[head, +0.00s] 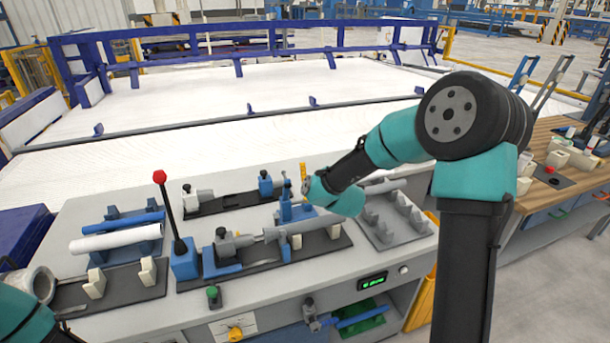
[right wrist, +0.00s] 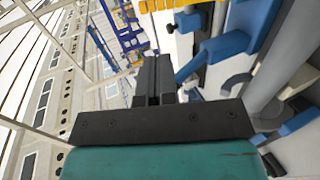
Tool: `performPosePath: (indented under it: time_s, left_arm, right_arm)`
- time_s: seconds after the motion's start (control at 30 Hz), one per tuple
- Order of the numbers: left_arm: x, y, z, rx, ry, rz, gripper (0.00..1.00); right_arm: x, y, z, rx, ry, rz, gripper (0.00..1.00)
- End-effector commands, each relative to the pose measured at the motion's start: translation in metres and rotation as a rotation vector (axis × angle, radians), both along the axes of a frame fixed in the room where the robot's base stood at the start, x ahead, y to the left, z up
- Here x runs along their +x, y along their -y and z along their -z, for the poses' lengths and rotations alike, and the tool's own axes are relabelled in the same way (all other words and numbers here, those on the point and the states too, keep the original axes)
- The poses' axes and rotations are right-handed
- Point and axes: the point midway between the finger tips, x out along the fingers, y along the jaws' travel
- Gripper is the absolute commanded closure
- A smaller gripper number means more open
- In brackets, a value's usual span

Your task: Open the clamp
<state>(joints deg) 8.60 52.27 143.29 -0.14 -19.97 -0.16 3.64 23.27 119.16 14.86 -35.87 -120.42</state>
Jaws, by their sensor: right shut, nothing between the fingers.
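The blue clamp (head: 285,212) stands upright at the middle fixture, over a grey pipe assembly (head: 262,240). In the right wrist view a blue clamp arm (right wrist: 238,42) slants just right of my fingers, apart from them as far as I can see. My right gripper (head: 305,187) is just beside the top of the clamp; its dark fingers (right wrist: 153,72) are together and hold nothing. Whether the clamp is open or closed is not clear. Only part of my left arm shows at the lower left corner, and its fingers are not clear.
A lever with a red knob (head: 160,178) stands left of the fixture. A blue pipe (head: 122,222) and a white pipe (head: 115,239) lie in a rack at left. A grey tray with posts (head: 395,222) is at right.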

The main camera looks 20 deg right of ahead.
Motion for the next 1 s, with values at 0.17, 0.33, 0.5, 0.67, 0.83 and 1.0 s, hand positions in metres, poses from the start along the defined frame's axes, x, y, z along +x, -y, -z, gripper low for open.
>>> performPosePath:
  time_s: [0.17, 0.33, 0.5, 0.67, 0.83, 1.0]
  left_arm:
    - [0.0, 0.0, 0.0, 0.0, 0.0, 0.0, 0.57]
    - [0.0, 0.0, 0.0, 0.0, 0.0, 0.0, 0.57]
    - [0.0, 0.0, 0.0, 0.0, 0.0, 0.0, 0.57]
    - [0.0, 0.0, 0.0, 0.0, 0.0, 0.0, 0.57]
    - [0.0, 0.0, 0.0, 0.0, 0.0, 0.0, 0.57]
    - [0.0, 0.0, 0.0, 0.0, 0.0, 0.0, 0.57]
  right_arm:
    - [0.012, 0.001, 0.005, 0.001, -0.001, 0.0, 1.0]
    - [0.034, 0.003, 0.014, 0.001, -0.001, 0.0, 1.0]
    - [0.061, 0.006, 0.024, 0.001, -0.001, 0.0, 1.0]
    - [0.085, 0.009, 0.033, 0.001, -0.001, 0.0, 1.0]
    - [0.11, 0.011, 0.042, 0.001, -0.001, 0.001, 1.0]
    - [0.125, 0.013, 0.048, 0.001, -0.001, 0.0, 1.0]
